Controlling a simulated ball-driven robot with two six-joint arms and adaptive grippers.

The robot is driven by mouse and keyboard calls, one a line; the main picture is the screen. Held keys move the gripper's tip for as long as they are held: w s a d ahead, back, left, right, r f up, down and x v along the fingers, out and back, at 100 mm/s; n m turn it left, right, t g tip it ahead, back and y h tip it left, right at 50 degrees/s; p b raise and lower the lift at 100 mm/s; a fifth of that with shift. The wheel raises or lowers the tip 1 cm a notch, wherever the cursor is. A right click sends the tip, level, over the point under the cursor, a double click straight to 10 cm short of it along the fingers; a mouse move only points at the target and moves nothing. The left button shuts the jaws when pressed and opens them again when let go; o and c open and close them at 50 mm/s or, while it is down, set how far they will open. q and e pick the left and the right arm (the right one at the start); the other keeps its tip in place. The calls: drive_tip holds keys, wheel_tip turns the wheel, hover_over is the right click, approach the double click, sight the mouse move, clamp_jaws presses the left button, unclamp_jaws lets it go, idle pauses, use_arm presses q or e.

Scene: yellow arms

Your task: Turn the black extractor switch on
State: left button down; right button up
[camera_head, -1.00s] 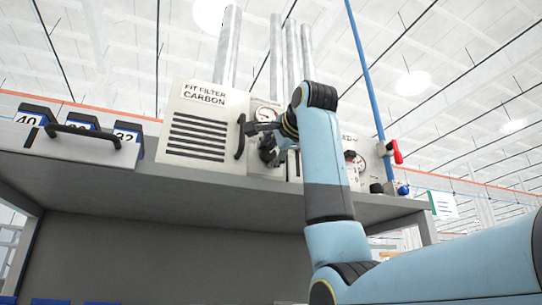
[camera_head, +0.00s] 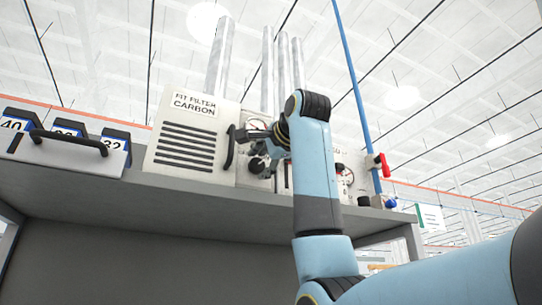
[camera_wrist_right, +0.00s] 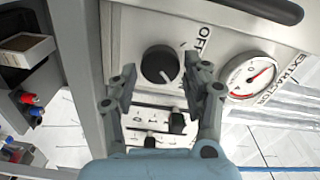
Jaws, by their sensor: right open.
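The black extractor switch (camera_wrist_right: 160,64) is a round knob on a pale panel in the right wrist view. The word OFF is printed beside it, and a gauge (camera_wrist_right: 249,75) labelled EXTRACTOR is to its right. My right gripper (camera_wrist_right: 160,76) is open, with one finger on each side of the knob in this view. I cannot tell whether the fingers touch it. In the head view my right gripper (camera_head: 264,143) is at the panel, and my blue arm covers part of it. My left gripper is not in view.
A carbon filter box (camera_head: 188,140) with a black handle (camera_head: 229,148) stands left of the gripper. Two sliders (camera_wrist_right: 163,132) lie below the knob in the wrist view. A blue pipe with a red valve lever (camera_head: 382,163) is at right. Numbered blue-framed blocks (camera_head: 66,130) are at far left.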

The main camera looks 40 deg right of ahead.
drive_tip(key=v, duration=1)
drive_tip(key=shift+s, duration=0.4)
